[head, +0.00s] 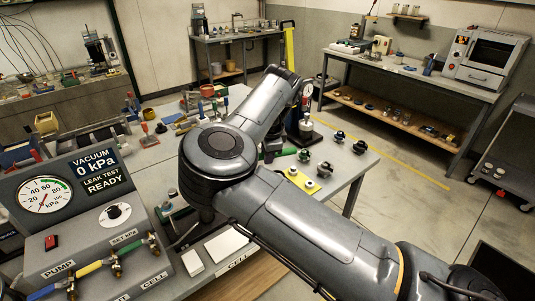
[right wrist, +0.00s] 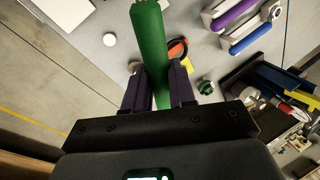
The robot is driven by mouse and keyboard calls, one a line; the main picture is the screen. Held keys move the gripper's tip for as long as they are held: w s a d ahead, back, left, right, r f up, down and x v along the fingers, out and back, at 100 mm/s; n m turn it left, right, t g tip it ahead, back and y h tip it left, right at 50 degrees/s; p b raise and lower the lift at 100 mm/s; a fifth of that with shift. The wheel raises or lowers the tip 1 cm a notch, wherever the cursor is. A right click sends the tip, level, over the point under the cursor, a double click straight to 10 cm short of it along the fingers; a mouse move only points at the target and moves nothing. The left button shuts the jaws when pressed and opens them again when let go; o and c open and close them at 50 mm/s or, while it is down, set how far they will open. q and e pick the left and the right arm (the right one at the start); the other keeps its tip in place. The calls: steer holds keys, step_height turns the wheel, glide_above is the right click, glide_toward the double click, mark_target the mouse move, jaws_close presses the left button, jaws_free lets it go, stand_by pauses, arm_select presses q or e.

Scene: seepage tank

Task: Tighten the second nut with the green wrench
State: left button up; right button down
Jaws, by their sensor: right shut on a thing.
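The green wrench (right wrist: 150,45) fills the top middle of the right wrist view as a thick green bar. My right gripper (right wrist: 158,88) is shut on it, with one dark finger on each side. In the head view, my right arm crosses the middle and largely hides its own gripper. A green handle (head: 285,152) shows just right of the arm above the workbench; I cannot tell surely that it is the same wrench. Several small metal fittings (head: 325,169) stand on the bench right of it. I cannot tell which holds the second nut. My left gripper is not in view.
The vacuum panel (head: 85,205), with gauge and coloured valves, stands at the front left. A yellow plate (head: 301,179) lies near the bench's right edge. Tools with purple (right wrist: 233,15) and blue (right wrist: 250,40) handles lie at upper right in the wrist view.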

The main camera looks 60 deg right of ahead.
steer(key=shift+r, duration=0.2)
steer(key=shift+r+p, duration=0.8)
steer(key=shift+r, duration=0.15)
steer(key=shift+r+p, duration=0.65)
steer(key=shift+r, duration=0.25)
